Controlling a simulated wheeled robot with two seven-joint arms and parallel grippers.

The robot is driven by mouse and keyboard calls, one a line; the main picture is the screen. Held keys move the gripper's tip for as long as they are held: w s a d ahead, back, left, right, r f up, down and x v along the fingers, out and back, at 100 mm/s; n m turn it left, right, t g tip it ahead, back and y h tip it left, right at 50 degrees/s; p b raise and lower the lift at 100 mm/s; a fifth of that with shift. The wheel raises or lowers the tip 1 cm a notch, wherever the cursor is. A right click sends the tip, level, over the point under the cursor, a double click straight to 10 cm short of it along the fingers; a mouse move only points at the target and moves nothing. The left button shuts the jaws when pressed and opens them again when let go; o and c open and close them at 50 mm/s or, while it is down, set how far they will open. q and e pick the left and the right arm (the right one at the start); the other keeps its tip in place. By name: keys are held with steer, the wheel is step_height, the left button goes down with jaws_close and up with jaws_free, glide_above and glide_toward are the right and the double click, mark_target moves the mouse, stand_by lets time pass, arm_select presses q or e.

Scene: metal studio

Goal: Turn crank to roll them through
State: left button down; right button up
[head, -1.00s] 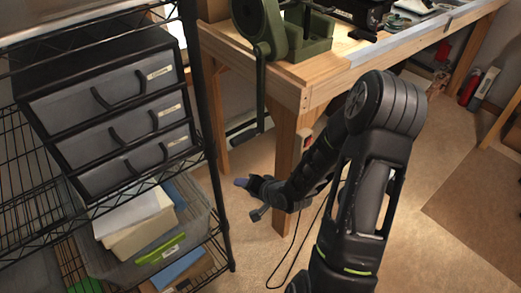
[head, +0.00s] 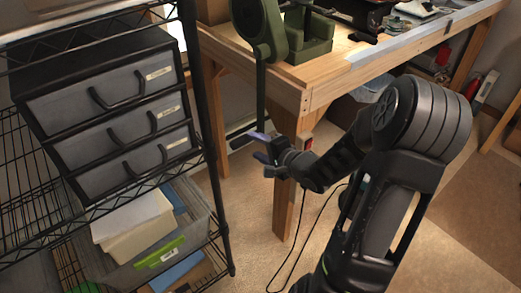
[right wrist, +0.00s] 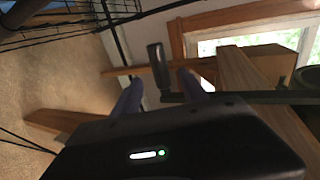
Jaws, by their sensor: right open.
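The green hand-cranked machine (head: 257,32) stands on the near left corner of the wooden bench. Its crank arm hangs straight down past the bench edge, with a dark handle (head: 240,142) pointing left at its lower end. My right gripper (head: 258,147) is open beside the handle, its blue-tipped fingers pointing left. In the right wrist view, the black handle (right wrist: 159,66) stands between the two open fingers (right wrist: 160,90), apparently without being clasped. The crank bar (right wrist: 240,97) runs off to the right there. My left gripper is not in view.
The wooden bench (head: 300,90) has a leg close to my right gripper. A black wire shelf with a drawer unit (head: 115,110) and bins stands close on the left. A cable hangs by the bench leg. Floor at the lower right is clear.

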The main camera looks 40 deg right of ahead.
mark_target(247, 143)
steer(key=b+x, duration=0.3)
steer(key=x, duration=0.1)
steer(key=b+x, duration=0.2)
steer(key=x, duration=0.1)
steer(key=shift+f+b, duration=0.3)
steer(key=shift+b, duration=0.05)
steer(key=shift+w+r, duration=0.1)
steer(key=shift+w, duration=0.2)
steer(key=shift+c, duration=0.4)
jaws_close()
